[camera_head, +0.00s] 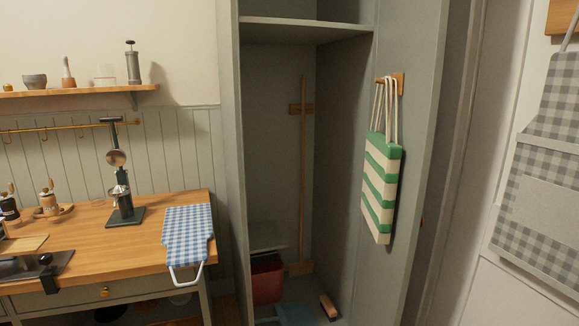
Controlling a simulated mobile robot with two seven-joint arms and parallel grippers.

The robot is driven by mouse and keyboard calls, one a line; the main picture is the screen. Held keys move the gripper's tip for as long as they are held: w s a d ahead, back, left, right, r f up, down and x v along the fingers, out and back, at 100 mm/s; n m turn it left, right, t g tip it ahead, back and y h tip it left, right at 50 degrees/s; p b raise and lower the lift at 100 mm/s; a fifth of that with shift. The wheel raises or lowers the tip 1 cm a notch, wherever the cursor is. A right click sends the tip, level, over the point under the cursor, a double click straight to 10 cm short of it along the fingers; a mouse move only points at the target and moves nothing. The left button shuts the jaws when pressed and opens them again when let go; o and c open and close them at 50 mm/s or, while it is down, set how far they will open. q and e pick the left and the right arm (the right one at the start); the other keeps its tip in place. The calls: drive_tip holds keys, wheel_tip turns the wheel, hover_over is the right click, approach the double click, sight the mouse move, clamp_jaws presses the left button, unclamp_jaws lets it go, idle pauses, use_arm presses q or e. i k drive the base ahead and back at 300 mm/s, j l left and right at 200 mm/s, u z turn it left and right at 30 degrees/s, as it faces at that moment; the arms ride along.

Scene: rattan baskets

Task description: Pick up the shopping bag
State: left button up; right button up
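The shopping bag (380,185) has green and cream stripes and cream handles. Neither of my grippers shows in the head view.
The open cupboard holds a broom (303,170), a red bucket (266,280) and a brush (328,306). A grey checked apron (541,190) hangs at the right.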

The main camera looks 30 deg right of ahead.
sight(382, 156)
drive_tip(key=z, duration=1.5)
